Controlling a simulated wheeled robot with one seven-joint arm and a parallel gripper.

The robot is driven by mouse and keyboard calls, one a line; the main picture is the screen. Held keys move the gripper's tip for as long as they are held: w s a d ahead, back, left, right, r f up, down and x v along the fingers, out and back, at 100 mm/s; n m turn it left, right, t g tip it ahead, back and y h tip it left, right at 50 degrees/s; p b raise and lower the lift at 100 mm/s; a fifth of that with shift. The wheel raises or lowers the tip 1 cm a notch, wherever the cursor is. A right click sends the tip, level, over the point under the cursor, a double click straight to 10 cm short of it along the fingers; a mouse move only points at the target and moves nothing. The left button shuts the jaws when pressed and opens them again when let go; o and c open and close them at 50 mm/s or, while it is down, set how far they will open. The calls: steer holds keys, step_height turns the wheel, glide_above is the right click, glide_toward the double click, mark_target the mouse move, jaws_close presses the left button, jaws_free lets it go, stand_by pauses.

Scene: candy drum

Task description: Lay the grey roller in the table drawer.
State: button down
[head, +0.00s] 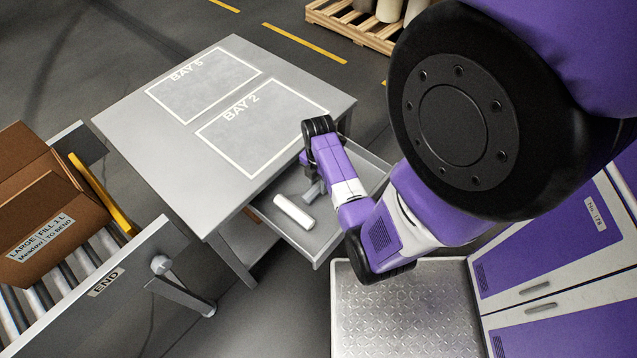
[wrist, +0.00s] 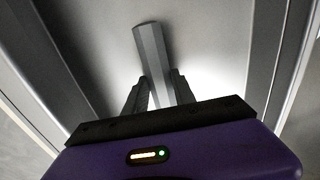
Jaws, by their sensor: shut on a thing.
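The grey roller (wrist: 151,45) is a faceted grey bar. In the wrist view my gripper (wrist: 158,88) is shut on its near part, with a finger on each side, and its far end sticks out ahead. The open table drawer (head: 350,207) is pulled out from the grey table. In the head view the roller (head: 314,191) shows as a small grey piece over the drawer, partly hidden by my arm. The wrist view shows drawer walls (wrist: 268,45) on both sides of it. I cannot tell whether it touches the drawer floor.
A white cylinder (head: 294,211) lies in the drawer, left of the roller. The table top (head: 150,125) has bare outlined bays. A conveyor with a cardboard box (head: 45,200) stands at the left. A pallet (head: 350,25) stands at the back.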

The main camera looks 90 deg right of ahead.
steer(key=shift+f, duration=0.15)
steer(key=c, duration=1)
jaws_free()
steer(key=shift+c, duration=0.2)
